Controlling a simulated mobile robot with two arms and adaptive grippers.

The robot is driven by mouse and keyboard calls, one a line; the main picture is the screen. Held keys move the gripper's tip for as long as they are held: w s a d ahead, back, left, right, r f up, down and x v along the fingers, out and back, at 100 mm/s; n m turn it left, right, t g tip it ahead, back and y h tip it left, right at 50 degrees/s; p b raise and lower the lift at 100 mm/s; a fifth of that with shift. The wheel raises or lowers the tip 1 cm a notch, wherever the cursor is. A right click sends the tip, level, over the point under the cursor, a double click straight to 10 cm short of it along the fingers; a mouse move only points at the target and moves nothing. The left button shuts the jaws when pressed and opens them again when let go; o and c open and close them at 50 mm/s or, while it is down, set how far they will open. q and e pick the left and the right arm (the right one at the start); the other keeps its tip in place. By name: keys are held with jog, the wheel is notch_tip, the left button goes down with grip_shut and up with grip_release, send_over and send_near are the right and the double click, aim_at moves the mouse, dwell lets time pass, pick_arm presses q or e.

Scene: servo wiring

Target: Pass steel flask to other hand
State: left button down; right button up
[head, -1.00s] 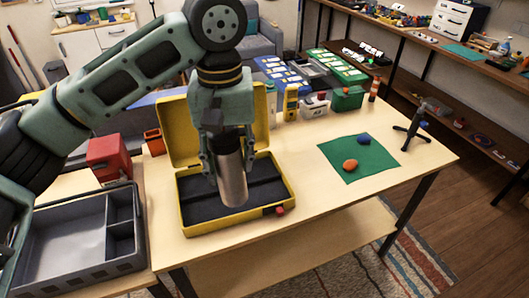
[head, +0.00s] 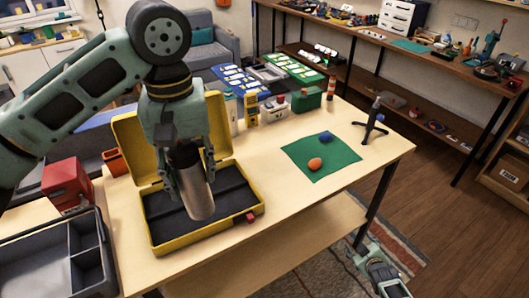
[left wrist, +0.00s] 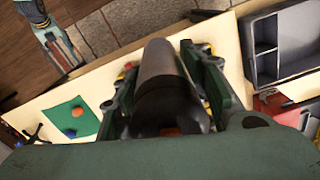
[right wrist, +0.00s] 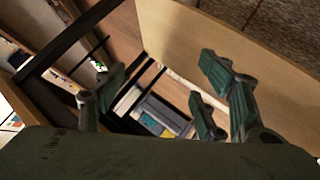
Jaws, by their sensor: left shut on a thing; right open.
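The steel flask (head: 197,192) is a silver cylinder with a dark upper part. My left gripper (head: 186,172) is shut on it and holds it tilted slightly above the open yellow case (head: 166,248). In the left wrist view the flask (left wrist: 163,75) sits between the fingers, its far end pointing away. My right gripper (head: 385,275) is at the lower right of the head view, beyond the table's front edge and well apart from the flask. In the right wrist view its fingers (right wrist: 160,92) are spread with nothing between them.
The table (head: 285,212) has free room right of the case. A green mat (head: 335,166) holds an orange and a blue object. A small tripod stand (head: 371,125) is at the right end. A grey tray (head: 50,245) and red box (head: 68,185) are at left.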

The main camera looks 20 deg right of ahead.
jog(key=w+d+r+t+h, duration=0.1)
jog(key=w+d+r, duration=0.25)
jog(key=r, duration=0.35)
jog(key=w+d+r+n+t+h, duration=0.1)
jog(key=w+d+r+t, duration=0.2)
jog(key=r, duration=0.4)
jog(key=w+d+r+h, duration=0.1)
jog(key=w+d+r, duration=0.35)
jog(key=r, duration=0.25)
jog(key=w+a+r+n+t+y, duration=0.2)
jog(key=w+a+r+n+t, duration=0.15)
jog(key=r, duration=0.75)
jog(key=w+a+r+n+t+y, duration=0.2)
jog(key=a+r+n+t, duration=0.25)
jog(key=r, duration=0.75)
jog(key=s+a+r+n+g+y, duration=0.1)
jog(key=s+a+r+n+y, duration=0.2)
jog(key=a+r+n+y, duration=0.7)
jog(key=s+a+r+n+g+y, duration=0.1)
jog(key=s+a+r+n+y, duration=0.2)
jog(key=a+r+n+y, duration=0.7)
jog(key=n+g, duration=1.4)
jog(key=n, duration=0.4)
send_near(198, 155)
jog(key=x, duration=1.1)
jog(key=shift+a, duration=0.1)
